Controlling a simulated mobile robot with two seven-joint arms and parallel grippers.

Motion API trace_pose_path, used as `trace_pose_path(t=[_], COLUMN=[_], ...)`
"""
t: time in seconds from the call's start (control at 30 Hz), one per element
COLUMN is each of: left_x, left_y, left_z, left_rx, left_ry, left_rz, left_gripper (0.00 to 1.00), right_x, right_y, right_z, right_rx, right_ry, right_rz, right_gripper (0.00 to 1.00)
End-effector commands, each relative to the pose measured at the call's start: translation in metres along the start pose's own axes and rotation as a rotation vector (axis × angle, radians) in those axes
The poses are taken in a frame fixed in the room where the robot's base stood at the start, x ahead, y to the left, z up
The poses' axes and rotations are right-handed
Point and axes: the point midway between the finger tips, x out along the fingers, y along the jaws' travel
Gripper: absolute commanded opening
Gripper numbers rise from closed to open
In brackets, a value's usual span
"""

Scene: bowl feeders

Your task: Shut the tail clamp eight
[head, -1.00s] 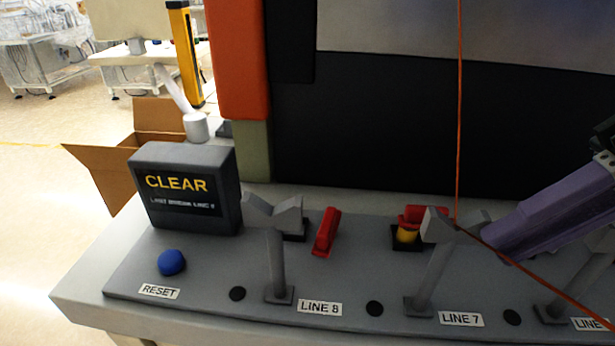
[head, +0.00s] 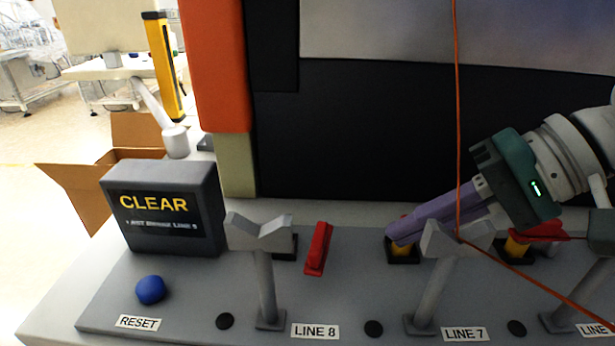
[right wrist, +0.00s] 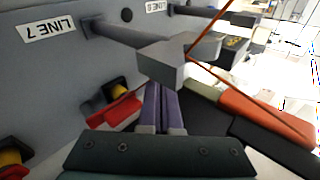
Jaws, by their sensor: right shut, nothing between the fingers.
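Tail clamp eight has a red lever (head: 318,248) and a black base (head: 286,250), partly behind the Line 8 post. The lever stands tilted to the right of the base, apart from it. My right gripper (head: 392,234) is shut and empty. Its purple fingers come from the right, tips in front of the Line 7 clamp (head: 402,252), right of clamp eight's lever with a gap between. In the right wrist view the fingers (right wrist: 163,90) point toward the grey notched block (right wrist: 165,62); I cannot make out clamp eight there. My left gripper is not in view.
The Line 8 post (head: 265,285) and Line 7 post (head: 435,285) stand on the grey panel. An orange cord (head: 457,120) hangs down to the Line 7 block, then runs right. A CLEAR display (head: 165,225) and blue reset button (head: 150,290) are at left.

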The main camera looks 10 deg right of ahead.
Motion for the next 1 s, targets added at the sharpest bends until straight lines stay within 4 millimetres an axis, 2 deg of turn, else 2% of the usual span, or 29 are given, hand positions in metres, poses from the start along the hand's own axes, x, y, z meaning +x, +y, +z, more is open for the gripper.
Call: trace_pose_path(t=[0.03,0.13,0.2,0.4,0.83,1.0], left_x=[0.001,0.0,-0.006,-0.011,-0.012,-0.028], left_y=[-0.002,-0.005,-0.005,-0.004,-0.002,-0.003], left_z=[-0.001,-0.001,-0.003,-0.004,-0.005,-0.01], left_rx=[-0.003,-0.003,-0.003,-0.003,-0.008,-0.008], left_ry=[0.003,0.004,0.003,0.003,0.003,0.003], left_rz=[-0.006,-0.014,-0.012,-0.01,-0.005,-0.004], left_gripper=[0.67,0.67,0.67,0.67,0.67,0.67], right_x=[0.012,0.031,0.036,0.051,0.055,0.055], right_y=[0.0,0.0,-0.012,-0.025,-0.027,-0.035], right_z=[0.001,0.002,0.001,0.002,0.002,0.007], right_rx=[0.003,-0.001,-0.003,-0.004,-0.004,-0.001], right_ry=[-0.004,-0.006,-0.003,-0.004,-0.004,-0.007], right_rz=[-0.001,0.001,0.0,0.003,0.004,0.003], right_gripper=[0.0,0.0,0.0,0.0,0.0,0.0])
